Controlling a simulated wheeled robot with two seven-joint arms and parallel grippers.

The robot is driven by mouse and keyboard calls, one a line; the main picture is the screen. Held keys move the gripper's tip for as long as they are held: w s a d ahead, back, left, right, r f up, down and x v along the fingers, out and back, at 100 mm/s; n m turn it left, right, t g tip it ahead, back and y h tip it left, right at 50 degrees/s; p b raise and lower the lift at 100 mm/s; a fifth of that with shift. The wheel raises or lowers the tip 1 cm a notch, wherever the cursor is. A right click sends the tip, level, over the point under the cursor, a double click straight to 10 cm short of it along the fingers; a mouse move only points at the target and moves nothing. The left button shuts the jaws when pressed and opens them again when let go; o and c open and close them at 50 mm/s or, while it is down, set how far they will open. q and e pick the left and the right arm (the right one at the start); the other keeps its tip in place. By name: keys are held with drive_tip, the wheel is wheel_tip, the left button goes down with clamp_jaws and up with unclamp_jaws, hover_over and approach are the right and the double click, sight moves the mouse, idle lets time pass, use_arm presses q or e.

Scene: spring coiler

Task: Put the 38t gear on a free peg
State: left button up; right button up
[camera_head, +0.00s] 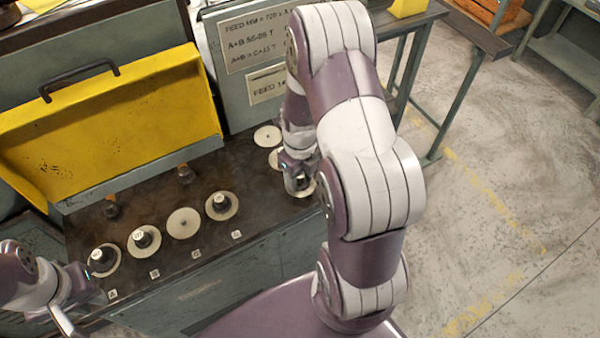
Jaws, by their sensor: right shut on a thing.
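My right gripper (298,188) points down at the right end of the dark bench top and is shut on a pale gear (309,189). The gripper and arm hide most of this gear, and its tooth number cannot be read. Pale round gears sit in a front row at marks A (104,273), B (144,250), C (184,223) and D (229,213). Those at A, B and D have black knobs on top; the one at C is flat with only a small centre showing. My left gripper (82,311) is at the lower left, apart from the gears; its jaw opening is unclear.
Two more pale gears (267,135) (274,159) lie behind my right gripper. Two dark upright posts (111,208) (185,174) stand behind the front row. A yellow cover (110,115) and a grey sign panel (250,50) rise at the back.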

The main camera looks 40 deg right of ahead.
drive_tip(key=shift+f, duration=0.4)
drive_tip(key=o, duration=1.3)
drive_tip(key=shift+o, duration=0.2)
wheel_tip(320, 180, up, 26)
drive_tip(key=p, duration=1.2)
drive_tip(key=shift+f+p, duration=0.2)
drive_tip(key=shift+p, duration=0.1)
